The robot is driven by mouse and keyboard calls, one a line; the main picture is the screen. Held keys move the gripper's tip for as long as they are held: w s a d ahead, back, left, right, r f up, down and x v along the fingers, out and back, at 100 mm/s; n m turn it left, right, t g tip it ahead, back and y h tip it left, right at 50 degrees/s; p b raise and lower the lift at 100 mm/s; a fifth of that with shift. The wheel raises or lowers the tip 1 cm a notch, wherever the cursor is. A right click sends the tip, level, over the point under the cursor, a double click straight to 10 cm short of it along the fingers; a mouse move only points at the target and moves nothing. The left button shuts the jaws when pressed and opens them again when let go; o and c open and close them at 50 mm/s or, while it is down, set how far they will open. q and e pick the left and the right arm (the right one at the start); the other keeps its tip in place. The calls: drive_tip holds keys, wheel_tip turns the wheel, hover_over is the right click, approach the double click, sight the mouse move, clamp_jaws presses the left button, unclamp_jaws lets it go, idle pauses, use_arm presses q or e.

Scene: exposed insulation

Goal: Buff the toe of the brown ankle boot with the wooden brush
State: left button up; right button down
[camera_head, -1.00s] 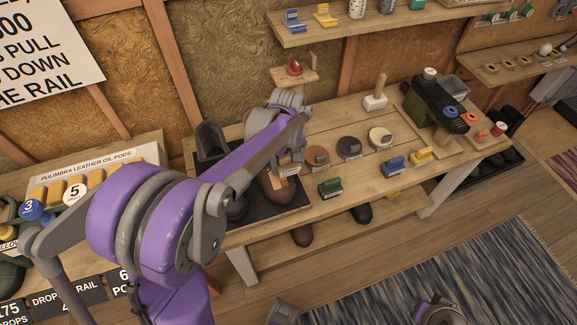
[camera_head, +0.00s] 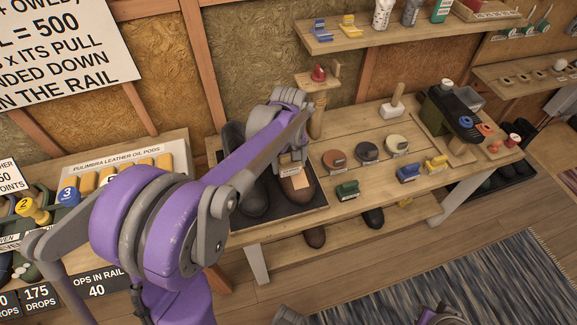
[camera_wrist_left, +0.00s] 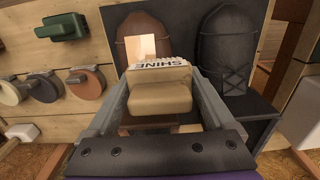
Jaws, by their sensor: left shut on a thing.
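The brown ankle boot (camera_head: 298,191) lies on a black mat (camera_head: 314,216) on the workbench, toe toward the front. A pale tan patch shows on its toe. My left gripper (camera_head: 291,160) is over the boot, its fingers partly hidden by the arm. In the left wrist view it is shut on the wooden brush (camera_wrist_left: 158,97), a tan block with a white label reading "SHINE". The brown boot (camera_wrist_left: 143,28) is just beyond the brush there, partly covered by it. I cannot tell whether brush and boot touch.
A black boot (camera_head: 254,202) stands left of the brown one. Round tins (camera_head: 367,151), a green brush (camera_head: 347,189) and blue (camera_head: 408,173) and yellow (camera_head: 436,164) ones lie to the right. A red-topped post (camera_head: 318,74) stands behind. Shoes sit on the lower shelf.

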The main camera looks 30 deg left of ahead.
use_arm(q)
wheel_tip(320, 180, up, 2)
drive_tip(key=shift+s+a+p, duration=0.1)
drive_tip(key=shift+a+p, duration=0.05)
drive_tip(key=shift+p, duration=0.3)
drive_tip(key=shift+r+p, duration=0.75)
drive_tip(key=shift+r, duration=0.4)
drive_tip(key=shift+f, duration=0.1)
